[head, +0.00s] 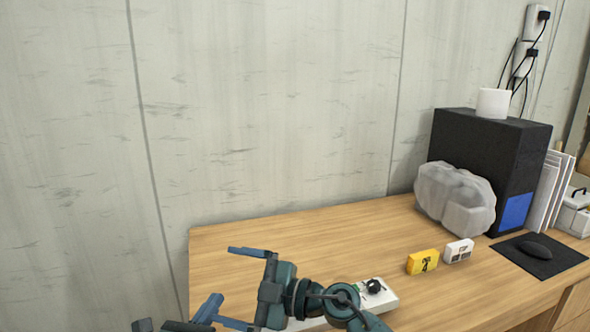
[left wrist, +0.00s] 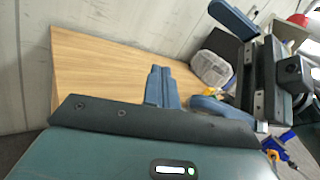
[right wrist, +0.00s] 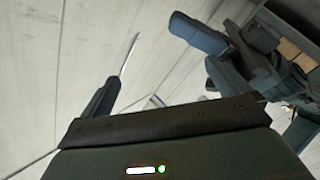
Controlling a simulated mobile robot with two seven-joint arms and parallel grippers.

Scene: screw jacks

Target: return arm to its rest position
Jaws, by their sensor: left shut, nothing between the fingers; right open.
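My right arm comes in from the lower right in the head view. Its right gripper (head: 226,285) is wide open and empty, above the left front part of the desk (head: 300,235). My left gripper (head: 214,300) shows only in part at the bottom edge, close to the right one. In the left wrist view the left gripper's fingers (left wrist: 161,72) are together with nothing between them, and my right gripper is close by on the right. In the right wrist view the right gripper's fingers (right wrist: 142,62) are spread apart with wall between them.
A white device with a black knob (head: 375,287) lies behind my right arm. A yellow block (head: 422,262), a white block (head: 458,251), a plastic bag (head: 455,200), a black tower (head: 480,150) and a mouse (head: 537,250) stand farther right. The desk's back left is clear.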

